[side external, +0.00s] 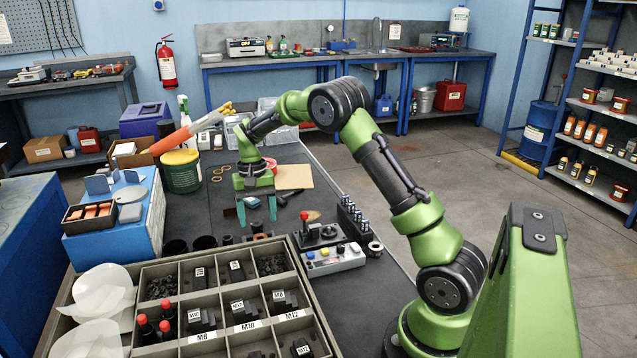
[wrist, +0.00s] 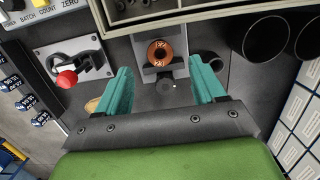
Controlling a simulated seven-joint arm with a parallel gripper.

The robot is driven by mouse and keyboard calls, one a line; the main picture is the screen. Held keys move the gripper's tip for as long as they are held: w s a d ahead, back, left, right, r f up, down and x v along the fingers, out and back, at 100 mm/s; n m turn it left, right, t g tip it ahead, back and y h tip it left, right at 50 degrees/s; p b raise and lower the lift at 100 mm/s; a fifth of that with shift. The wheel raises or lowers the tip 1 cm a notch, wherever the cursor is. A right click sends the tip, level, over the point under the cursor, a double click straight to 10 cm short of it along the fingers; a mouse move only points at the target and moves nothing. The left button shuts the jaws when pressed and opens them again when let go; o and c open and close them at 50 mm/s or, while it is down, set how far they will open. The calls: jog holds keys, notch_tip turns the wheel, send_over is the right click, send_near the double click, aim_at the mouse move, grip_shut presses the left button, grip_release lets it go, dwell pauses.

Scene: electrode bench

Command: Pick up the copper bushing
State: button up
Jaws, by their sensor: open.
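The copper bushing (wrist: 160,50) is a coppery ring with dark markings and a dark centre hole. In the wrist view it sits at upper middle on a grey plate or fixture (wrist: 151,71). My gripper (wrist: 160,66) has two teal fingers spread apart, one on each side of the bushing in that view, with nothing between them touching it. In the side view my gripper (side external: 257,216) points down above the dark bench, just above a small coppery piece (side external: 258,236) that looks like the bushing. The height gap is hard to judge.
A compartmented bin (side external: 287,241) stands just in front of the gripper. A red-knobbed device (wrist: 67,79) is to the left in the wrist view. Dark open cylinders (wrist: 258,40) are at upper right, and a smaller dark ring (wrist: 209,57) lies close by the right finger.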

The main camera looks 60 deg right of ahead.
aim_at(260, 233)
notch_tip(260, 233, down, 6)
jog(key=shift+s+a+r, duration=0.15)
jog(key=shift+r, duration=0.05)
jog(key=shift+c, duration=0.2)
jog(key=c, duration=1.1)
notch_tip(260, 233, up, 10)
jog(key=shift+r, duration=0.1)
jog(key=shift+c, duration=0.2)
